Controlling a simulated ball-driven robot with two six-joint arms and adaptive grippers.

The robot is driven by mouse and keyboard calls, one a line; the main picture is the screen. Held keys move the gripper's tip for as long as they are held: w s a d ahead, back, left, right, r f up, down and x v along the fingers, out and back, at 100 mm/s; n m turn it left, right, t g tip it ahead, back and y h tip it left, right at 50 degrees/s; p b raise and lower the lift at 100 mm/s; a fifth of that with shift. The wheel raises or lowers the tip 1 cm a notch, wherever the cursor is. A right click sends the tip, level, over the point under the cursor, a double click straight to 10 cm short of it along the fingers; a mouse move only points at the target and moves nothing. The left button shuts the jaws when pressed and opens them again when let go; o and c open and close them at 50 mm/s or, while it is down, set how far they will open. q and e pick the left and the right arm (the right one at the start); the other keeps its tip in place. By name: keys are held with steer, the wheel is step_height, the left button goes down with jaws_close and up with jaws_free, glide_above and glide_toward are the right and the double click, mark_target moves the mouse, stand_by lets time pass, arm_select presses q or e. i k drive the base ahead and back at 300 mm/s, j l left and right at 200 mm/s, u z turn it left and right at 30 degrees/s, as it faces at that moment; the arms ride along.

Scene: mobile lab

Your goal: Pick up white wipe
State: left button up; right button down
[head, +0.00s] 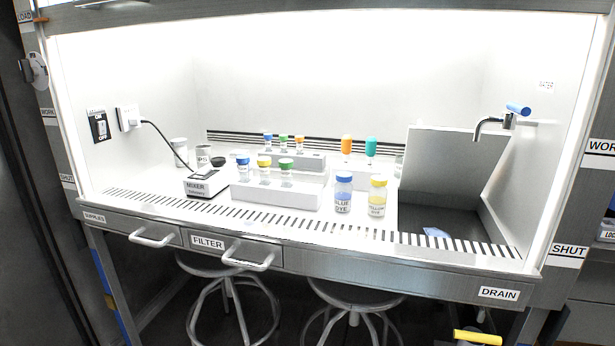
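I cannot make out a white wipe for certain in the head view. A small crumpled pale blue-white piece (436,232) lies low in the dark sink at the right of the bench; it is too small to tell what it is. Neither of my grippers shows in this view.
The lit hood's white bench (150,190) holds a mixer (201,184), racks of capped vials (275,195), a blue dye bottle (343,195) and a yellow dye bottle (377,200). A tap (488,124) overhangs the sink. Drawer handles (248,259) and stools (232,300) are in front.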

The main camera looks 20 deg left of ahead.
mark_target(237, 152)
steer(key=j+z, duration=0.15)
steer(key=j, duration=0.75)
steer(key=k+j+z, duration=0.15)
steer(key=j, duration=0.8)
